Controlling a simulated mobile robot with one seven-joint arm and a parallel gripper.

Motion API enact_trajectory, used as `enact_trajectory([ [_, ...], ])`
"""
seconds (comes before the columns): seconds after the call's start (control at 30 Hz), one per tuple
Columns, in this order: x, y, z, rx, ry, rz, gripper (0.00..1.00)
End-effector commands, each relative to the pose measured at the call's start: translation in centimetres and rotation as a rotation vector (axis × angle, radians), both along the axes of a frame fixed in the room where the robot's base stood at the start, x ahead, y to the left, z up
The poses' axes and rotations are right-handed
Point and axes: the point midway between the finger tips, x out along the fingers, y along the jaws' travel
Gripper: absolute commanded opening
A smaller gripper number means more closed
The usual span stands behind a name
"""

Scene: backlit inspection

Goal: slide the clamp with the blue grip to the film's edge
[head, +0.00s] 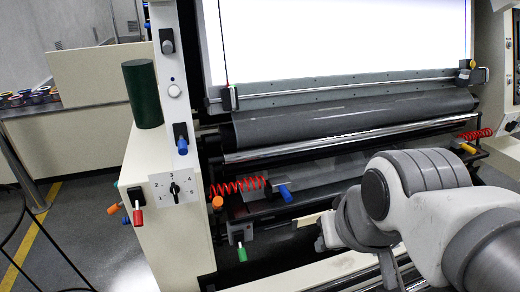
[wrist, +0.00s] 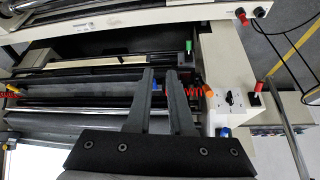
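The clamp with the blue grip (head: 285,193) sits on the dark lower rail in the head view, just right of a red coil spring (head: 238,186). The grey film (head: 350,118) runs over the wide roller above it, and a paler sheet shows below the chrome bar. The red spring's end (wrist: 196,92) shows beside the right finger there. In the head view my arm hides the fingertips.
A cream column (head: 170,185) with a dial, a blue-handled switch (head: 182,146) and a red lever (head: 138,216) stands left. A green-handled part (head: 242,252) hangs below the rail. A second red spring (head: 475,134) is at the far right. A dark green cylinder (head: 142,93) stands on the column's ledge.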

Motion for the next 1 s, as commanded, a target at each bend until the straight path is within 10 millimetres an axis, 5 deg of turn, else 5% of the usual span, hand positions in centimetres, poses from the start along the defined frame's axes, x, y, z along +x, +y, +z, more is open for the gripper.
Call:
enact_trajectory([
  [0.03, 0.6, -0.2, -0.4, -0.012, -0.003, 0.003, 0.31],
  [0.2, 5.0, -1.8, -2.4, -0.108, -0.056, 0.049, 0.61],
  [0.6, 16.5, -5.4, -9.8, -0.324, -0.239, 0.269, 0.62],
  [1.0, 22.0, -5.9, -18.2, -0.314, -0.483, 0.453, 0.62],
])
